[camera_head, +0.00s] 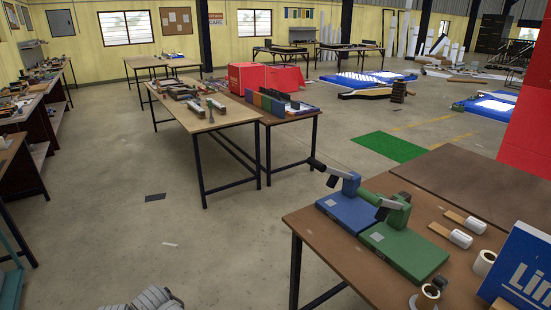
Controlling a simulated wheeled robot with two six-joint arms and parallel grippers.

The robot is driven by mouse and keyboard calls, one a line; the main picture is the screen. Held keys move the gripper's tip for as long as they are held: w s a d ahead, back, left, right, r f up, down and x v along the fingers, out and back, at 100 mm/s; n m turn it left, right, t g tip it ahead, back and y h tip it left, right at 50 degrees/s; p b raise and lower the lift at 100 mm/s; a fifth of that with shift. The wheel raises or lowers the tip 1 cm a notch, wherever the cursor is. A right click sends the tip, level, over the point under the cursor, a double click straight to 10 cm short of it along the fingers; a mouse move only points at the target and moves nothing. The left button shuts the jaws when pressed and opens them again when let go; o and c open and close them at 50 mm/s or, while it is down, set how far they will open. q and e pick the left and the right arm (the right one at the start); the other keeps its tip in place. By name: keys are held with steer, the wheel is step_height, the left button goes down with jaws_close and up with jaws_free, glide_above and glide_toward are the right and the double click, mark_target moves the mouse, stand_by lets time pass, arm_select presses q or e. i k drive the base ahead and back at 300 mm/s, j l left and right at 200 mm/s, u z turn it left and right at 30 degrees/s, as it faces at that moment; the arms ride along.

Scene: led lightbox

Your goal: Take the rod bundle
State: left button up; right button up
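I cannot pick out a rod bundle with certainty in the head view. Long pale pieces (402,38) lean upright by the far wall, too small to tell whether they are rods or bundled. Neither of my grippers shows clearly. A grey ribbed shape is cut off at the bottom edge, left of the middle, and I cannot tell what it is.
A near brown table (350,270) at the right holds a blue device (347,208), a green device (403,250) and white rolls (461,238). A wooden table (196,122) with tools stands mid-room. Benches line the left.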

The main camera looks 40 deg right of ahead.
mark_target(404, 195)
steer(key=i, duration=2.95)
steer(key=z, duration=3.4)
